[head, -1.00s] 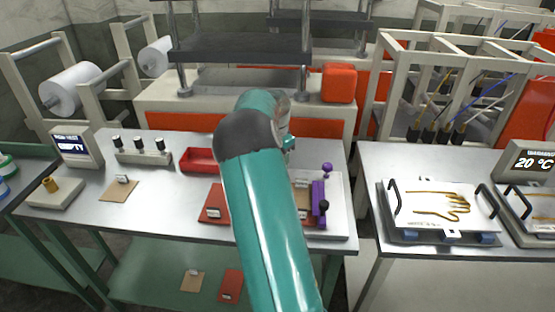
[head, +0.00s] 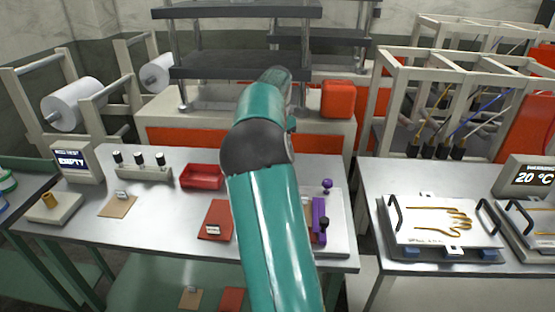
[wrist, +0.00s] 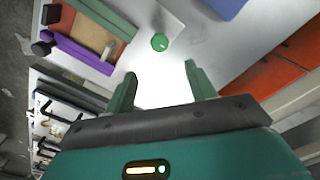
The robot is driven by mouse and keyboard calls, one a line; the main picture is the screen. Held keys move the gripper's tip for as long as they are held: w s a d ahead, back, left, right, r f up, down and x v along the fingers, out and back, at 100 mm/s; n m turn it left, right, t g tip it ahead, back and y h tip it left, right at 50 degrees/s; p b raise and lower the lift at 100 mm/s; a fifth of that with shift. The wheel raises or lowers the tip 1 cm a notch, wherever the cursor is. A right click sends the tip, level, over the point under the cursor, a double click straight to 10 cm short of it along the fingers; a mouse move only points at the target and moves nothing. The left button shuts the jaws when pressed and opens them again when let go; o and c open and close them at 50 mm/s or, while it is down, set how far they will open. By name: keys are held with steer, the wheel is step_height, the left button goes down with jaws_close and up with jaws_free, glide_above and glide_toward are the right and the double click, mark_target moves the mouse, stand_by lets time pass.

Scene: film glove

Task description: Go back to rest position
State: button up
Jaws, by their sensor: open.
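My gripper (wrist: 160,88) shows in the wrist view with its two green fingers apart and nothing between them. It hangs above the metal table, and a round green thing (wrist: 159,42) lies beyond the fingertips. In the head view my teal arm reaches forward over the middle of the table (head: 150,222), and the gripper itself is hidden behind the arm.
A red tray (head: 202,177), a red card (head: 216,221) and a purple clamp fixture (head: 318,218) are on the table around my arm. A press with dark plates (head: 235,67) and a red box (head: 338,99) stand behind. A glove plate (head: 440,222) is on the right table.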

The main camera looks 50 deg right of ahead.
steer(key=shift+r, duration=0.9)
